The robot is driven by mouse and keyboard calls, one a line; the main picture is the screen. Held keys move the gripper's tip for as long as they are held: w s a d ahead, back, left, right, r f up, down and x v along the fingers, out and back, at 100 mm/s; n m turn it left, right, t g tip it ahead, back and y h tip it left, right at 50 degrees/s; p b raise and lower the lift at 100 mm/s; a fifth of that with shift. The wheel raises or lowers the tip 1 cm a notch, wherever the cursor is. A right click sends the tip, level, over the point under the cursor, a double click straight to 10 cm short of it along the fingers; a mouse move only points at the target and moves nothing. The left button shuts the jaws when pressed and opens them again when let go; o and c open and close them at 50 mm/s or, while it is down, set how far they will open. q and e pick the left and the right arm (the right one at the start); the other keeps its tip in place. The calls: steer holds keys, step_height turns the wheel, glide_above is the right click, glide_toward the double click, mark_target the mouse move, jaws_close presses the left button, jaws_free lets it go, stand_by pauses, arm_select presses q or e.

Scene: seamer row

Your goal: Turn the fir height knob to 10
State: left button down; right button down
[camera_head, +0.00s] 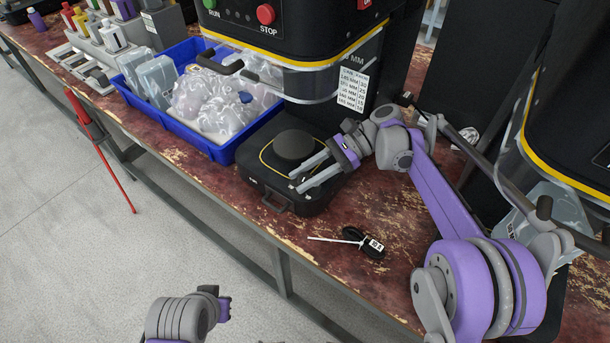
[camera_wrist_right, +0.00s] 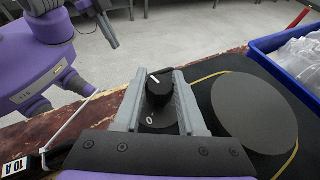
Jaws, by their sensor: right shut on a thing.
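The black knob (camera_wrist_right: 158,90) with a white pointer line sits between the fingers of my right gripper (camera_wrist_right: 158,100) in the right wrist view. The pointer slants toward the upper left, and a white 0 shows on the dial below the knob. In the head view my right gripper (camera_head: 297,180) is at the front right of the black seamer base (camera_head: 268,188), its fingers shut on the knob, which is hard to make out there. My left gripper (camera_head: 222,304) shows only partly at the bottom of the head view, away from the bench; its fingers cannot be judged.
A round dark plate (camera_head: 293,147) lies on the base beside the knob. A blue bin (camera_head: 225,152) with bagged items stands left. A black tool tagged 10 A (camera_head: 372,244) lies on the bench front. A printed millimetre chart (camera_head: 353,90) is on the machine.

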steer(key=shift+c, duration=2.4)
jaws_free()
steer(key=p+v, duration=0.1)
steer(key=v, duration=0.9)
steer(key=shift+w+d+r+p, duration=0.1)
steer(key=shift+d+r+p, duration=0.05)
steer(key=shift+d+p, duration=0.2)
